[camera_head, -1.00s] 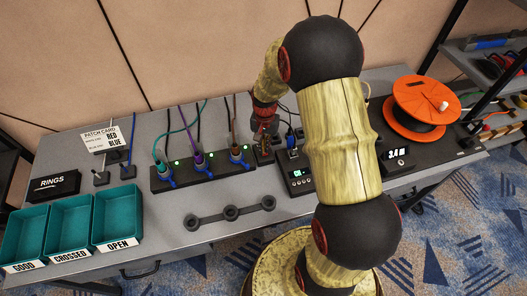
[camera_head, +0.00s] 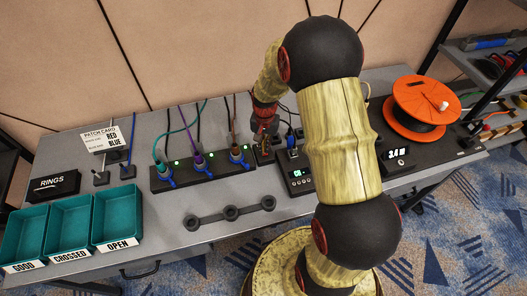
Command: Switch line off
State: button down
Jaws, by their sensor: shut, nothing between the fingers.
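A dark strip (camera_head: 204,175) with several lit green lights holds three plugs with blue tabs, fed by teal, purple and brown cables. A small dark block (camera_head: 263,156) stands just right of the strip. My gripper (camera_head: 264,139) is shut and empty, pointing down at this block from close above. I cannot tell whether it touches. A black control box (camera_head: 298,182) with a small lit display sits to its right, partly behind my arm. No part is clearly readable as the line switch at this size.
An orange cable reel (camera_head: 422,98) and a box with a lit display (camera_head: 398,154) stand at the right.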

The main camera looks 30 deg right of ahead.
aim_at(265, 154)
jog(key=shift+f+b, duration=0.5)
jog(key=shift+f, duration=0.55)
dwell(0.5)
jog(key=shift+r+p, duration=2.7)
jog(key=shift+r, duration=0.85)
